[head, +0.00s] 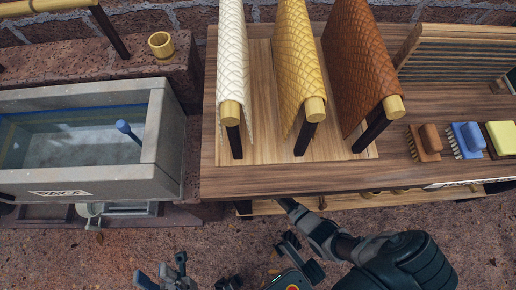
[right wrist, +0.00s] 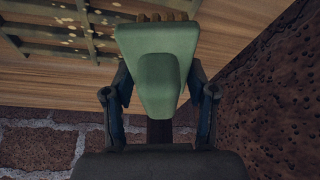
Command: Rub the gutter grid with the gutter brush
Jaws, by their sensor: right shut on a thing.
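In the right wrist view, my right gripper (right wrist: 159,85) is shut on a green brush handle (right wrist: 158,55), with brown bristles showing at its far end; I take it as the gutter brush. A dark slatted grid (right wrist: 60,28), specked with pale yellow bits, is at the upper left there and looks like the gutter grid. The brush is to the right of the grid; I cannot tell if they touch. In the head view my right arm reaches to the table's front edge, and the brush and grid are not clearly seen. My left gripper (head: 163,277) is open and empty at the bottom.
A wooden table (head: 240,184) carries white (head: 232,60), yellow (head: 297,55) and brown (head: 360,65) textured sheets on racks. A water trough (head: 85,180) stands left.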

